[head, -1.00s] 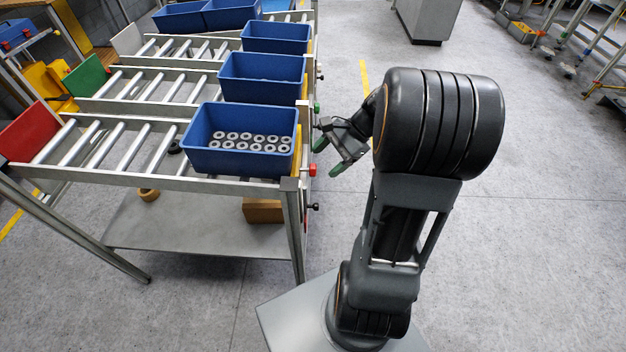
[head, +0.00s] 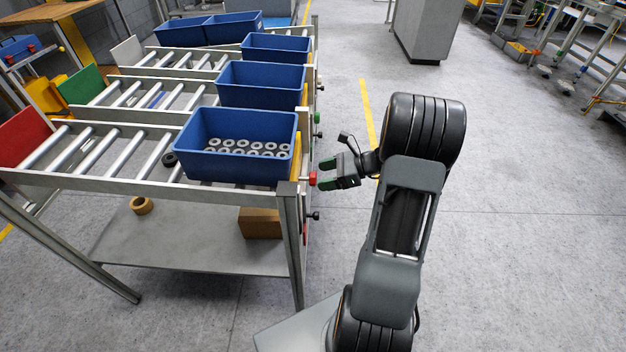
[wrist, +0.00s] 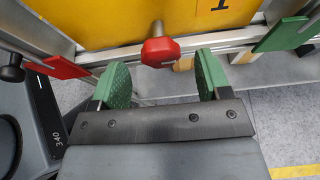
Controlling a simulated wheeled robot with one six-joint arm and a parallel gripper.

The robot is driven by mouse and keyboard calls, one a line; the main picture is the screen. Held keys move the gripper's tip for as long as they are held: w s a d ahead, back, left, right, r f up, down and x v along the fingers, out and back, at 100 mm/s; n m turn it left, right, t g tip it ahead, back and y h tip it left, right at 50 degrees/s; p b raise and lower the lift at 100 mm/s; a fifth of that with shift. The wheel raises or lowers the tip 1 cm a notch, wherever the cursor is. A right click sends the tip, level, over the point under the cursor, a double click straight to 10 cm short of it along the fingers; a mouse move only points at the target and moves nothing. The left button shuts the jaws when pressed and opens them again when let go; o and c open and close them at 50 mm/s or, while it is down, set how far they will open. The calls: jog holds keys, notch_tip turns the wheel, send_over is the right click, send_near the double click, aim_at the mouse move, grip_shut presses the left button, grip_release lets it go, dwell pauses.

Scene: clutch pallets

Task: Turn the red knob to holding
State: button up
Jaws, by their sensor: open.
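The red knob (head: 312,178) sticks out from the right end of the nearest roller lane, by the front corner post. In the wrist view the red knob (wrist: 160,51) is faceted, on a metal stem in front of a yellow panel. My gripper (head: 325,174) is open, with its green-padded fingers pointing at the knob from the right. In the wrist view my gripper (wrist: 160,75) has its fingertips apart, with the knob lying ahead of the gap between them. The fingers do not appear to touch it.
A blue bin (head: 236,165) of metal rings stands on the near lane. A green knob (head: 317,118) is on the lane behind. In the wrist view a red plate (wrist: 65,67) and a green plate (wrist: 279,36) flank the knob. Floor to the right is clear.

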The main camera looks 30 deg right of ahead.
aim_at(314, 178)
jog(key=shift+x, duration=2)
jog(key=shift+c, duration=0.2)
jog(key=c, duration=1.2)
jog(key=shift+b, duration=0.3)
jog(key=shift+c, duration=0.2)
